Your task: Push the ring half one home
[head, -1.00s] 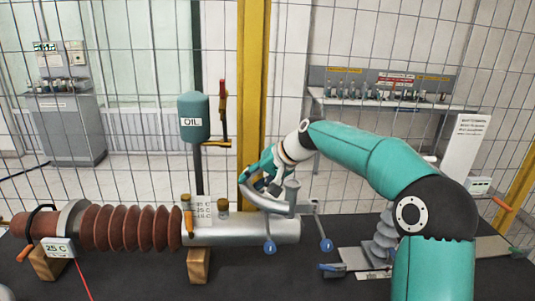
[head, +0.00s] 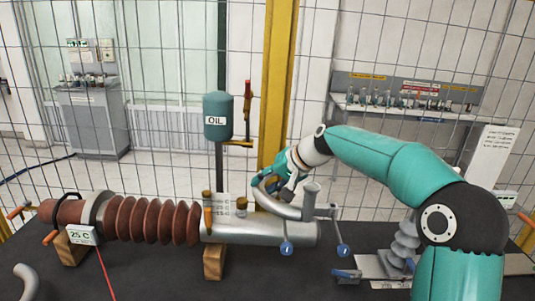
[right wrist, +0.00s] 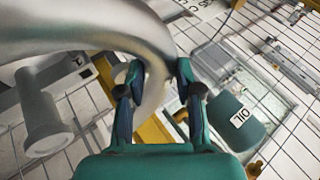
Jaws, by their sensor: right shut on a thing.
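A grey curved ring half (head: 285,210) with an upright stub (head: 311,195) shows just above the right part of the silver cylinder (head: 262,232) of the bushing. I cannot tell whether it touches the cylinder. My right gripper (head: 276,184) is shut on the ring half's left end. In the right wrist view the fingers (right wrist: 157,78) clasp the smooth grey curve (right wrist: 90,32), and the stub (right wrist: 42,115) sticks out at left. Another grey curved piece (head: 26,276) lies at the lower left, cut by the picture edge. My left gripper is not in view.
The brown ribbed part (head: 150,220) of the bushing joins the cylinder, resting on wooden blocks (head: 214,262). Blue-knobbed levers (head: 287,248) hang in front. The OIL tank (head: 218,116) and yellow post (head: 279,85) stand behind. A ribbed grey insulator (head: 404,240) stands right.

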